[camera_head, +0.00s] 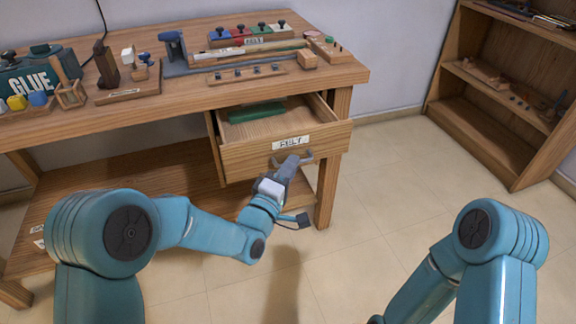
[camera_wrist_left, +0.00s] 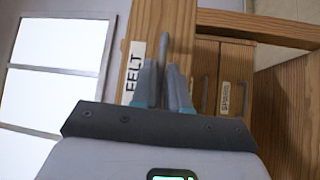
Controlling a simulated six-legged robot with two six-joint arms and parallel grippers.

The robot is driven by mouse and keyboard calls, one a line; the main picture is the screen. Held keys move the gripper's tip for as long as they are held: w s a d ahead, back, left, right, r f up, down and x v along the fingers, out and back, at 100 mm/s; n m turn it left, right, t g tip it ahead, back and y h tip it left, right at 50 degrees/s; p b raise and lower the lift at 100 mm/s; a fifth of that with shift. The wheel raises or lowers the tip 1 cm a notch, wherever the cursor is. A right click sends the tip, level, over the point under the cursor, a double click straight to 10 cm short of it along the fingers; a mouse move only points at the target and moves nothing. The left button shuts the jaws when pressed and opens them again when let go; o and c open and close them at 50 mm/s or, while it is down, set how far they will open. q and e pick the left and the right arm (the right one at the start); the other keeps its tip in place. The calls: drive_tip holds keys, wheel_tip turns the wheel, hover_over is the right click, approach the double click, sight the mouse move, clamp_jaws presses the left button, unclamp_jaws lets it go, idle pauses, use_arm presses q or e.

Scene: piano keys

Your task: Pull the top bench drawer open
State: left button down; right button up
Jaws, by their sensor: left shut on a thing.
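The top bench drawer (camera_head: 255,155), with a "FELT" label, stands partly pulled out from under the bench top. A green block (camera_head: 256,112) lies inside it. The drawer's grey handle (camera_head: 306,160) is on its front below the label. My left gripper (camera_head: 291,165) is at the handle and shut on it. The left wrist view shows the handle (camera_wrist_left: 164,50) between the two fingers (camera_wrist_left: 164,82), beside the label (camera_wrist_left: 136,68). My right arm shows at the lower right of the head view; its gripper is out of view.
The wooden bench (camera_head: 150,112) carries a green glue case (camera_head: 40,78), a blue tool (camera_head: 174,45) and coloured blocks (camera_head: 247,36). A lower drawer (camera_wrist_left: 232,92) with its own label shows in the left wrist view. A shelf (camera_head: 490,130) stands right; the floor between is clear.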

use_arm(q)
drive_tip(key=shift+s+d, duration=0.1)
drive_tip(key=shift+s, duration=0.25)
drive_tip(key=c, duration=1.2)
unclamp_jaws()
drive_tip(key=p+v, duration=0.5)
drive_tip(key=v, duration=1.1)
drive_tip(key=shift+s+p, duration=0.15)
drive_tip(key=shift+p, duration=0.15)
